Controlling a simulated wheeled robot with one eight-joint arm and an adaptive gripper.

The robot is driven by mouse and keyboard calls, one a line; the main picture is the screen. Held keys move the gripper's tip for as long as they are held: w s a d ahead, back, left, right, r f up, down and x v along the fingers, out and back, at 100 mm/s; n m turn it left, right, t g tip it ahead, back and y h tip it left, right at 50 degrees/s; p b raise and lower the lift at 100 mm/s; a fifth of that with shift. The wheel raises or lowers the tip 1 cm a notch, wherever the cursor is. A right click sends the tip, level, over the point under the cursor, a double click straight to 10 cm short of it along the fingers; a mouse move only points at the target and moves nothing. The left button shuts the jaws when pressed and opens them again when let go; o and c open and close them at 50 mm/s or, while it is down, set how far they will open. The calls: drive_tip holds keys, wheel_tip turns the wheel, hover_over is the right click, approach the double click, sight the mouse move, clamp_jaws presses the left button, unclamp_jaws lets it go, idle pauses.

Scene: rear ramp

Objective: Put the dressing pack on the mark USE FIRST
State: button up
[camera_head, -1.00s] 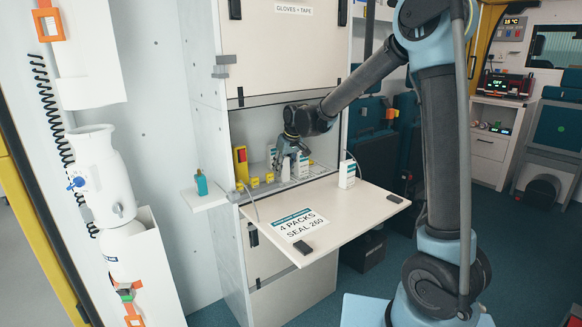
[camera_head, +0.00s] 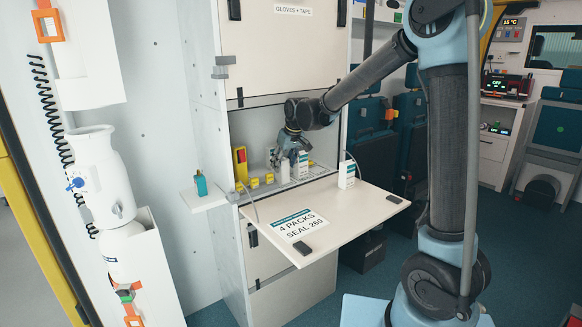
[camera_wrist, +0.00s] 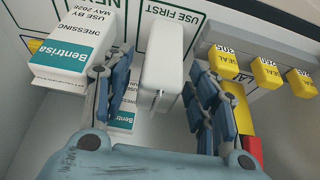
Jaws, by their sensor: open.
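My gripper (camera_head: 292,152) is at the shelf recess at the back of the fold-down flap. In the wrist view my gripper (camera_wrist: 160,85) is open, with one finger on each side of a plain white pack (camera_wrist: 162,55); gaps show at both sides. This pack stands at the mark USE FIRST (camera_wrist: 187,17) and covers part of it; its exact fit in the outline is hidden. A white dressing pack (camera_wrist: 72,45) labelled Bentrisa, use by May 2026, stands left of the fingers. Another Bentrisa label (camera_wrist: 124,120) shows below the left finger, partly hidden.
Yellow SEAL blocks (camera_wrist: 222,62) stand right of the fingers. A white pack (camera_head: 346,174) stands on the flap (camera_head: 350,205), whose label reads 4 PACKS SEAL 260. A teal bottle (camera_head: 201,184) stands on a small side shelf. The flap's middle is clear.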

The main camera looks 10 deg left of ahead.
drive_tip(key=v, duration=0.9)
drive_tip(key=shift+r, duration=0.15)
drive_tip(key=shift+s+d, duration=0.1)
drive_tip(key=shift+d, duration=0.15)
drive_tip(key=s+d+f+m+h, duration=0.1)
drive_tip(key=s+d+m, duration=0.15)
drive_tip(key=d, duration=0.65)
drive_tip(key=s+d+f+m, duration=0.1)
drive_tip(key=s+d, duration=0.3)
drive_tip(key=d, duration=0.5)
drive_tip(key=s+d+f+m+h, duration=0.1)
drive_tip(key=s+d, duration=0.2)
drive_tip(key=d, duration=0.6)
drive_tip(key=s+d+f+m+h, duration=0.1)
drive_tip(key=s+d+f+m, duration=0.4)
drive_tip(key=s+d+f, duration=0.9)
drive_tip(key=s+d, duration=0.2)
drive_tip(key=s, duration=0.2)
drive_tip(key=shift+d+g+h, duration=0.25)
drive_tip(key=shift+g+h, duration=0.05)
drive_tip(key=shift+g, duration=0.1)
